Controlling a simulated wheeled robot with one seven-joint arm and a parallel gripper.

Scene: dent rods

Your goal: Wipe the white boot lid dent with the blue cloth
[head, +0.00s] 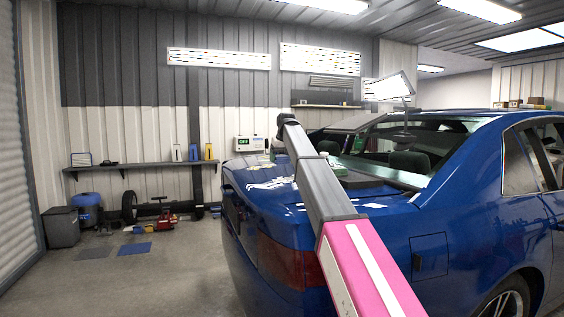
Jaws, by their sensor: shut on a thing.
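The boot lid (236,183) of a blue car is at the middle of the head view. White marks or strips (268,184) show on it, left of my arm. I cannot tell which of them, if any, is the white dent. My arm crosses in front of the boot from the lower right, up and to the left, and hides part of the lid. My gripper does not show; the far end of the arm is dark and hides what is behind it. I cannot make out the blue cloth.
A white box with a green OFF sign (250,144) is behind the boot. A lamp (390,87) stands over the rear window (440,143). A wall shelf (150,165), grey bin (62,227) and red jack (163,220) are at left. The left floor is mostly clear.

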